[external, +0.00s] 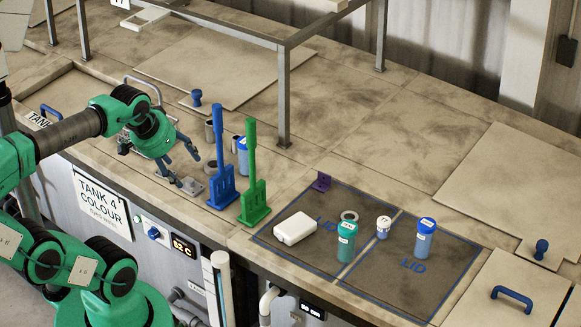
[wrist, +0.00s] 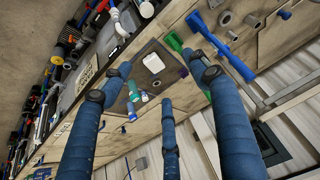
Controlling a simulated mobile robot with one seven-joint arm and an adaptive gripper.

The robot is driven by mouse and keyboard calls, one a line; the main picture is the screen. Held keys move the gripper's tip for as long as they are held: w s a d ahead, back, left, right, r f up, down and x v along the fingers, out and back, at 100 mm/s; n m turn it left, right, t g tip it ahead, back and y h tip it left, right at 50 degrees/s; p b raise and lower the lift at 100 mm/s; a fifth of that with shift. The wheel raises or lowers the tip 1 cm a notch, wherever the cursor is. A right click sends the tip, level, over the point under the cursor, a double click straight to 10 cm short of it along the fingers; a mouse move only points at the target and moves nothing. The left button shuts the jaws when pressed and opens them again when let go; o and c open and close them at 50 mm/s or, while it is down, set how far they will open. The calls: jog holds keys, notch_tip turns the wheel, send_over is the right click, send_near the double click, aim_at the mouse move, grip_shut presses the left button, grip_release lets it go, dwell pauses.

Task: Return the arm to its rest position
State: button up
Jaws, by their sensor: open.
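My green arm (external: 62,135) reaches in from the left over the bench. My gripper (external: 188,166) hangs just above the bench top, left of the blue paddle-like tool. Its dark blue fingers are spread apart with nothing between them. In the wrist view my gripper (wrist: 163,85) shows several long blue fingers held apart, and the bench appears tilted beyond them. No rest mark or cradle for the arm can be made out.
A blue paddle (external: 217,160) and a green paddle (external: 253,178) stand close right of my gripper. A white box (external: 295,228), teal jar (external: 346,242) and blue-capped jar (external: 425,238) stand on the dark lid area. A metal frame post (external: 284,95) rises behind.

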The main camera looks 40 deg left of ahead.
notch_tip(320, 180, down, 15)
jog(key=b, duration=1.4)
